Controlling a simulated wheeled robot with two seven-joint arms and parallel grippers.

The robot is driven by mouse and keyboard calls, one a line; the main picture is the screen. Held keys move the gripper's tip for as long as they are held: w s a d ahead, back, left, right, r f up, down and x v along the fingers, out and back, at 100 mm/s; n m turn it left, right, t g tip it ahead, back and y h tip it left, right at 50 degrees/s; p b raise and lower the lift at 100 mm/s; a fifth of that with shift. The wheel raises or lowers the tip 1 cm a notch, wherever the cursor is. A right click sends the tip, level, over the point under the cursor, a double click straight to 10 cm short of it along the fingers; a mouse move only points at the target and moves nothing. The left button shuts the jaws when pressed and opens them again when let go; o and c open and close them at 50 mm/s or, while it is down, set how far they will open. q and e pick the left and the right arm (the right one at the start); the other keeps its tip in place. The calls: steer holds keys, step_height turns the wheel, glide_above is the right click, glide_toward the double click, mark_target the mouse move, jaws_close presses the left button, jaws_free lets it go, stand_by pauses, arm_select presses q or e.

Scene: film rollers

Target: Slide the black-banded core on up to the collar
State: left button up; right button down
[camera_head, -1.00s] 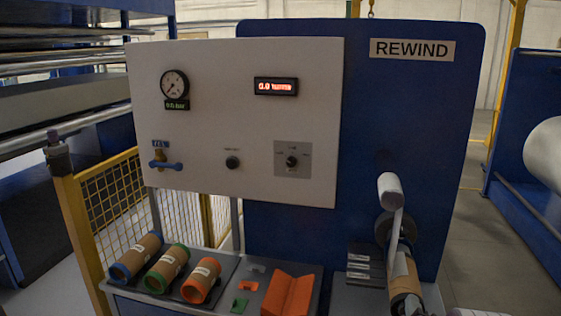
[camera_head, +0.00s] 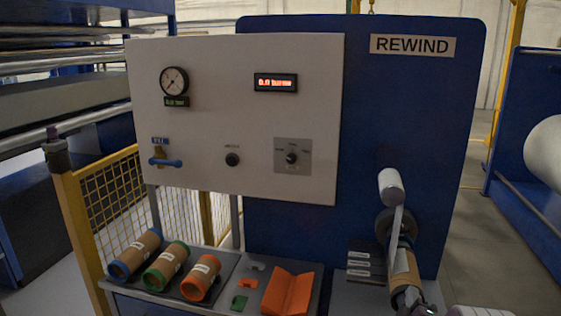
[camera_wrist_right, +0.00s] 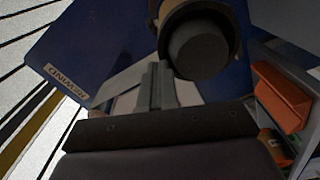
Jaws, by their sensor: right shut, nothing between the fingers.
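The brown cardboard core (camera_head: 405,262) sits on the rewind shaft at the right, in front of the dark round collar (camera_head: 382,228). I cannot tell whether its far end touches the collar. In the right wrist view, the core's rim (camera_wrist_right: 238,30) surrounds the dark shaft end (camera_wrist_right: 200,48). My right gripper (camera_head: 408,296) is at the near end of the core, and its shut fingers (camera_wrist_right: 155,85) show beside the shaft end with nothing between them. My left gripper is out of view.
Cores with blue (camera_head: 135,253), green (camera_head: 167,267) and orange (camera_head: 201,278) bands lie on the tray. An orange V-shaped cradle (camera_head: 288,292) stands right of them. A white roller (camera_head: 390,186) is above the shaft. The blue REWIND panel (camera_head: 420,110) stands behind.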

steer(key=shift+w+d, duration=0.1)
steer(key=shift+w, duration=0.2)
steer(key=shift+w+b, duration=0.3)
steer(key=shift+b, duration=0.1)
steer(key=shift+w+d+b, duration=0.15)
steer(key=shift+w+b, duration=0.2)
stand_by(0.4)
steer(key=shift+w, duration=0.2)
steer(key=shift+w+b, duration=0.1)
steer(key=shift+b, duration=0.2)
steer(key=shift+w+d+r, duration=0.1)
steer(key=shift+r, duration=0.2)
